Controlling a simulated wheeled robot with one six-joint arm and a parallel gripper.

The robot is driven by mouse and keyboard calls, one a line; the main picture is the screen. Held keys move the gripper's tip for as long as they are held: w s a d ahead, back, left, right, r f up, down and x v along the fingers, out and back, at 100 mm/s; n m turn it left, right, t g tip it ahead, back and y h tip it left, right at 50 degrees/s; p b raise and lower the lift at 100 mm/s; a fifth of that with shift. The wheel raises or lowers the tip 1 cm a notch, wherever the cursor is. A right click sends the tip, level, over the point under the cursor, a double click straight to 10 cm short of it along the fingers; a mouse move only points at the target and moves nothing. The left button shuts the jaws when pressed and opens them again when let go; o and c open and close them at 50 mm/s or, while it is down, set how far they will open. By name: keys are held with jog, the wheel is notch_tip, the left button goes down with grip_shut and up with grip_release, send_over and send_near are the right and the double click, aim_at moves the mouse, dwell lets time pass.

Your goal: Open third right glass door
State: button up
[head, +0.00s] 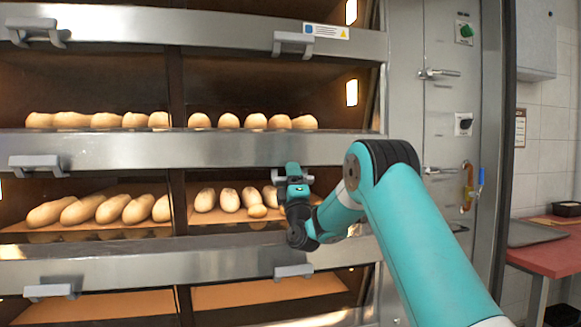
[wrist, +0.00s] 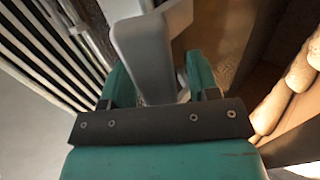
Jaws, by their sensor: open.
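My teal gripper (head: 292,172) is at the grey handle (head: 308,179) of a right-column oven door, on the steel rail between two glass windows. The gripper covers the middle of this handle. In the wrist view the open teal fingers (wrist: 160,75) stand on either side of the grey handle (wrist: 146,50), which reaches in between them. I cannot tell whether either finger touches it. The right glass door (head: 230,205) by this handle appears closed, with bread loaves behind it.
Other right-column handles are above (head: 293,43) and below (head: 293,271). Left-column handles (head: 38,165) line the same rails. A steel side panel (head: 440,100) with latches and switches stands right of the doors. A red counter (head: 550,255) with a tray is at far right.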

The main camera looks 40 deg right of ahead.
jog(key=shift+w, duration=0.1)
grip_shut()
jog(key=r+p, duration=0.1)
jog(key=p, duration=0.2)
jog(key=g+p, duration=0.1)
jog(key=p, duration=0.1)
jog(key=shift+r+p, duration=0.15)
jog(key=shift+p, duration=0.25)
jog(key=shift+y+p, duration=0.3)
jog(key=shift+p, duration=0.15)
jog(key=shift+f, duration=0.3)
